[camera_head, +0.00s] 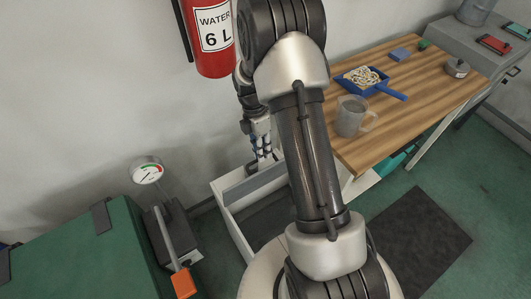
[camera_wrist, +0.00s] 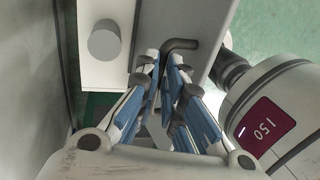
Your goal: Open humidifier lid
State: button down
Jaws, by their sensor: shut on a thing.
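The humidifier is a white box (camera_head: 228,211) standing low by the wall, left of the table. A grey lid panel (camera_head: 241,188) shows at its wall-side edge, and a dark open-looking space lies in front of it. My gripper (camera_head: 263,155) is over this panel. In the wrist view, my gripper (camera_wrist: 167,62) is shut on a dark bent handle (camera_wrist: 181,44) fixed to a pale panel. My arm hides the box's right part, so the lid's exact angle is unclear.
A red fire extinguisher (camera_head: 212,40) hangs on the wall close to my arm. A green case (camera_head: 75,250) and a gauge (camera_head: 147,171) stand at left.

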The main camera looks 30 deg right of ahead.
jog(key=shift+w+f, duration=0.2)
jog(key=shift+w, duration=1)
jog(key=c, duration=2.1)
grip_release()
jog(key=o, duration=0.4)
jog(key=shift+w+r, duration=0.1)
jog(key=shift+v, duration=5.9)
